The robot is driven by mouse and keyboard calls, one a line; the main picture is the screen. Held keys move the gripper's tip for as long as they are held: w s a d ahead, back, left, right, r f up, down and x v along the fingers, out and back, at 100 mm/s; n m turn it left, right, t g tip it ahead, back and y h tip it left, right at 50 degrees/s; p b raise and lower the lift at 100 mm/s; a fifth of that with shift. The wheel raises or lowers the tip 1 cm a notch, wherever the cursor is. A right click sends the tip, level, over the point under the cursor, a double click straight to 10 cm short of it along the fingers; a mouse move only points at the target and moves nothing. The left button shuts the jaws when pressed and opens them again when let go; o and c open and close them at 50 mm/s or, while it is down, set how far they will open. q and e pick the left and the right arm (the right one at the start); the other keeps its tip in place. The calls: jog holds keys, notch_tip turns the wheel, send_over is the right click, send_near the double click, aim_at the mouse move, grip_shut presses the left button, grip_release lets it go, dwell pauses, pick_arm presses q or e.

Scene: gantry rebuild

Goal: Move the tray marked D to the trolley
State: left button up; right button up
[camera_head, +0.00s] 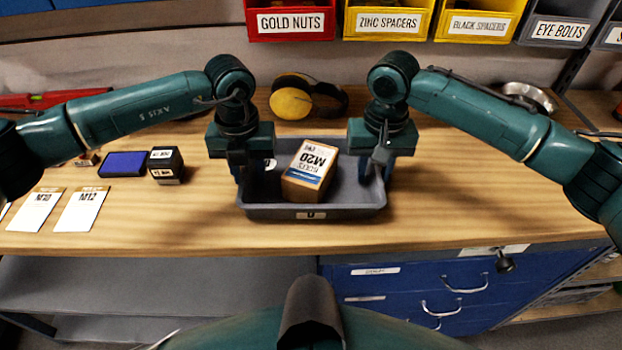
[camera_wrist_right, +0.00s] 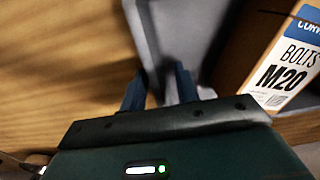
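The grey tray (camera_head: 345,211) sits on the wooden bench with a small label on its front wall; I cannot read the letter surely. It holds a cardboard box marked BOLTS M20 (camera_head: 309,172), tilted in the view, and a small dark item with a white tag (camera_head: 270,164), partly hidden. My left gripper (camera_head: 248,174) points down at the tray's left wall, its fingers apart. My right gripper (camera_head: 377,170) is open at the right wall. In the right wrist view its fingers (camera_wrist_right: 160,88) stand on either side of the tray's rim, with a gap between them. The trolley is not identifiable.
Left of the tray are a black stamp block (camera_head: 166,166), a blue pad (camera_head: 123,164) and white cards (camera_head: 81,209). Yellow ear defenders (camera_head: 292,102) lie behind it. Labelled bins (camera_head: 387,20) line the back. Blue drawers (camera_head: 400,285) are below; bench right of the tray is clear.

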pick_arm(q)
jog(key=shift+f, duration=0.15)
pick_arm(e)
jog(key=shift+f, duration=0.15)
pick_arm(q)
grip_shut()
pick_arm(e)
grip_shut()
